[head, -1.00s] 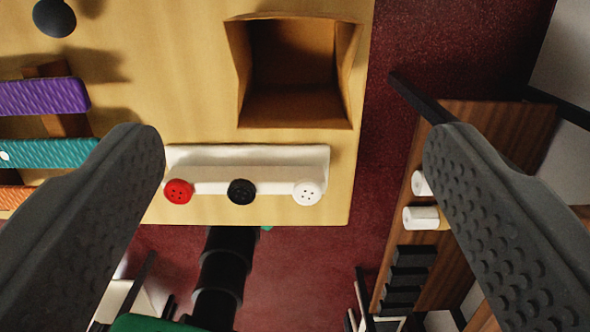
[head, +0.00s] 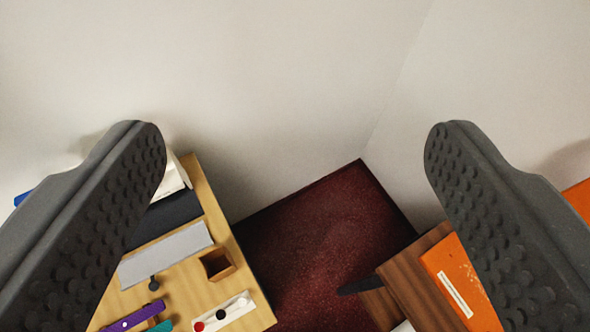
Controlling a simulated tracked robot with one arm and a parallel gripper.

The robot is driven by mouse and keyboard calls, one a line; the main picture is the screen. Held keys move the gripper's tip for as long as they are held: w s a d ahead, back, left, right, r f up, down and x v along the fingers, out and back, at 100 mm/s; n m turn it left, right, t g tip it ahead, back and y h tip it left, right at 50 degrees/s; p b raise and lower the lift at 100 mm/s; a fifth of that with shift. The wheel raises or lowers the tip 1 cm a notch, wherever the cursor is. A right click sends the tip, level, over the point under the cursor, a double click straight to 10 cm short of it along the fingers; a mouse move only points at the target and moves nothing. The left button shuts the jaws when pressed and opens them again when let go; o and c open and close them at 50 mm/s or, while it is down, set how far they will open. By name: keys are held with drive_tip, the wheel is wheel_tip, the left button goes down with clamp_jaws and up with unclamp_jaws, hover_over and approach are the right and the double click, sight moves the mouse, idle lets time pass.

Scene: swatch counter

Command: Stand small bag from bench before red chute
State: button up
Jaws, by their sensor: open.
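A small open-topped brown container (head: 217,264), which looks like the small bag, stands upright on the light wooden table (head: 200,290) at lower left. It is well below my gripper and apart from it. My gripper (head: 295,145) is open and empty, its two dark studded fingers wide apart at left and right, with walls and floor between them. I see no red chute in this view. I cannot tell which surface is the bench.
A white strip with red, black and white knobs (head: 222,312), a grey flat panel (head: 166,254) and purple (head: 133,316) and teal pieces lie on the table. A brown wooden surface with an orange panel (head: 458,279) is at lower right. Dark red floor (head: 310,235) lies between; pale walls are behind.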

drive_tip(key=s+d+r+m+t, duration=0.1)
drive_tip(key=s+d+r+t, duration=0.1)
drive_tip(key=s+r, duration=0.3)
wheel_tip(320, 180, up, 2)
drive_tip(key=shift+s+r+h, duration=0.15)
drive_tip(key=shift+r+h, duration=0.05)
drive_tip(key=shift+h, duration=0.1)
